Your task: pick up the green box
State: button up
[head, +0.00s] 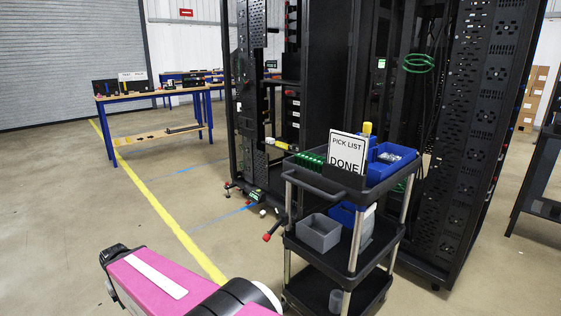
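I cannot tell for sure which thing is the green box. A row of small green pieces (311,159) lies at the left end of the top shelf of a black cart (327,184). A small dark and green object (258,195) sits on the floor at the foot of the black rack, too small to make out. My pink arm shows at the bottom of the head view, left of the cart. My gripper is not in view.
A "PICK LIST DONE" sign (347,150) and blue bins (387,166) stand on the cart's top. A grey bin (318,232) is on its middle shelf. The tall black rack (471,140) stands behind. A blue-legged table (150,97) is far left. Floor at left is open.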

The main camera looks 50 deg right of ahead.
aim_at(313, 162)
jog(key=i+z, duration=0.45)
jog(key=i+j+z, duration=0.15)
jog(key=z, duration=0.3)
jog(key=i+j+z, duration=0.3)
jog(key=z, duration=0.15)
jog(key=i+j+z, duration=0.25)
jog(key=z, duration=0.2)
jog(key=j, duration=0.1)
